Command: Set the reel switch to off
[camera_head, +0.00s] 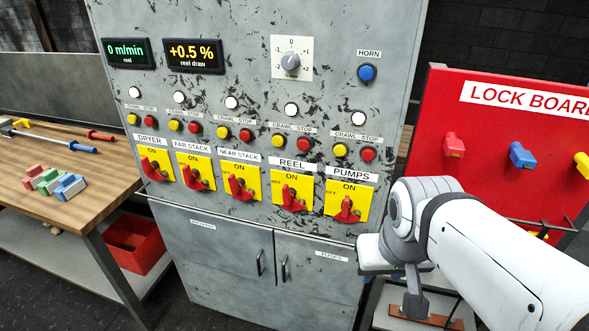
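The reel switch (293,203) has a red handle on a yellow plate marked ON at the top and OFF at the left. It is on the lower part of the grey panel, under the REEL label (295,164). Its handle looks set much like its neighbours', but it is too small to tell its exact position. The white end of my arm is to the right of and below the switch, apart from it in the picture. My gripper (376,258) is partly hidden by my own arm, and its fingers cannot be made out clearly.
The pumps switch (347,208) is just right of the reel switch, and the near stack switch (239,187) just left. Small push buttons run above. A red lock board (490,140) stands right. A wooden bench (60,160) with coloured blocks stands left.

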